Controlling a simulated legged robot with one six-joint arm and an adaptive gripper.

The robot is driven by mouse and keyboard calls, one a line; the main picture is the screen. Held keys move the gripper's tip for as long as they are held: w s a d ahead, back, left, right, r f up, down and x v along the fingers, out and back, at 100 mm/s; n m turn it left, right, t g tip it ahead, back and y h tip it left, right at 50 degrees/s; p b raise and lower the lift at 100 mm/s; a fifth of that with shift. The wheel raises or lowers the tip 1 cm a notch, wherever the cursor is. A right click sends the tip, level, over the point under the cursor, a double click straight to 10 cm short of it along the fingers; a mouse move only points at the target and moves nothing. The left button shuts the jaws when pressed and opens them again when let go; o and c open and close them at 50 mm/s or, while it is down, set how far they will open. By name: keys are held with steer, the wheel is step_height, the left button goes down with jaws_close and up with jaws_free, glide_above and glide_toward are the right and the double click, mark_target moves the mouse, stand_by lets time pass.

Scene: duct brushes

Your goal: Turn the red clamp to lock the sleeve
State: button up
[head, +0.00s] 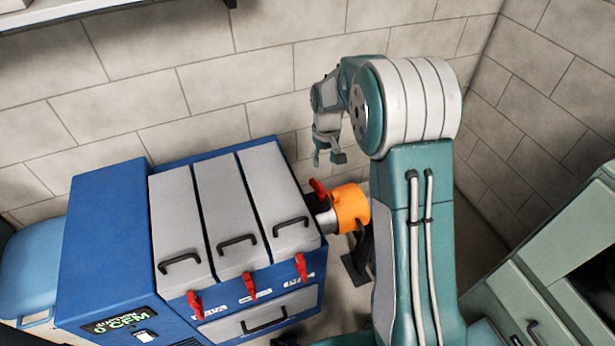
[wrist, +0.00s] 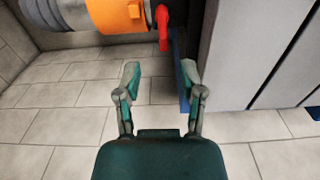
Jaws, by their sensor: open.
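The red clamp (head: 318,187) sits on the side of the blue machine, at the inner end of the orange sleeve (head: 350,206). In the wrist view the red clamp (wrist: 163,27) hangs downward beside the orange sleeve (wrist: 118,15), near the top of the picture. My gripper (head: 328,158) is above the sleeve and clamp in the head view. In the wrist view my gripper (wrist: 160,80) is open and empty, its fingers apart from the clamp. The clamp's lower tip lies ahead of the gap between the fingers.
The blue machine (head: 110,225) has grey lids with black handles and several red latches (head: 250,286) on its front. A grey ribbed duct (wrist: 45,14) joins the sleeve. A tiled wall (head: 230,70) stands behind, and a grey-green cabinet (head: 550,280) stands at right.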

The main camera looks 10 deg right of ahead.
mark_target(321, 185)
steer(key=f, duration=1.1)
steer(key=shift+w+a+f, duration=0.2)
steer(key=shift+w+f, duration=0.1)
steer(key=shift+f, duration=0.1)
jaws_close()
